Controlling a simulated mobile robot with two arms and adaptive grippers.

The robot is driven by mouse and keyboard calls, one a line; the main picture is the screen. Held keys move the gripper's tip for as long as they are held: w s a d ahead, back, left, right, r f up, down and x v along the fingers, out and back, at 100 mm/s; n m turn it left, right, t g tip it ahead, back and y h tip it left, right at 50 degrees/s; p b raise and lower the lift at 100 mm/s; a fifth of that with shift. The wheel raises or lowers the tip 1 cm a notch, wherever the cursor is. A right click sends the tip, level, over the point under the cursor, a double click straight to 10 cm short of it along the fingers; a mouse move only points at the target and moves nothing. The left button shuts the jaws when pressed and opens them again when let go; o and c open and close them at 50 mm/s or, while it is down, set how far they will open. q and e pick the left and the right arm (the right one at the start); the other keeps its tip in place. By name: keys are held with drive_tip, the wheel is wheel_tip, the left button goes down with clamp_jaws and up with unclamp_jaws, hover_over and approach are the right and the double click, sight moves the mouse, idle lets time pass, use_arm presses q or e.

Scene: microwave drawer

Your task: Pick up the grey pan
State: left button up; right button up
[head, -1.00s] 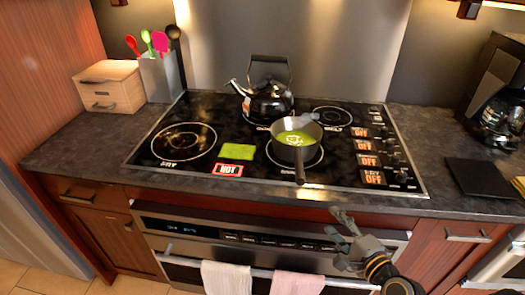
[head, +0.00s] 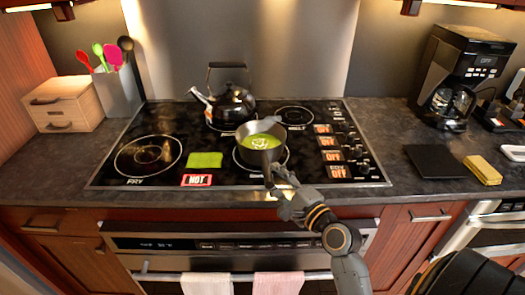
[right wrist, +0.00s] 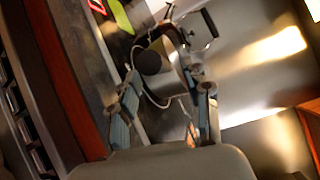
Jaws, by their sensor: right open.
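The grey pan (head: 251,156) stands on the front right burner of the black stove and holds green liquid. Its dark handle points toward the front edge of the counter. My right gripper (head: 279,182) is open, right beside the handle at the stove's front edge. In the right wrist view the pan (right wrist: 172,58) lies ahead, with the round dark end of its handle (right wrist: 149,62) facing the camera. The right gripper's fingers (right wrist: 168,92) stand apart on either side below it, and nothing is visibly clamped. My left gripper is not in view.
A black kettle (head: 232,105) stands on the burner behind the pan. A green cloth-like square (head: 205,160) and a red HOT sign (head: 197,180) lie to its left. A coffee maker (head: 460,75), a yellow sponge (head: 483,170) and a utensil holder (head: 118,92) are farther off.

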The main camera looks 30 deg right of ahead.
sight(267, 168)
drive_tip(key=w+p, duration=0.1)
drive_tip(key=w, duration=0.3)
drive_tip(key=shift+w+a+f, duration=0.15)
drive_tip(key=shift+w, duration=0.05)
drive_tip(key=shift+s, duration=0.1)
clamp_jaws()
drive_tip(key=shift+r, duration=0.2)
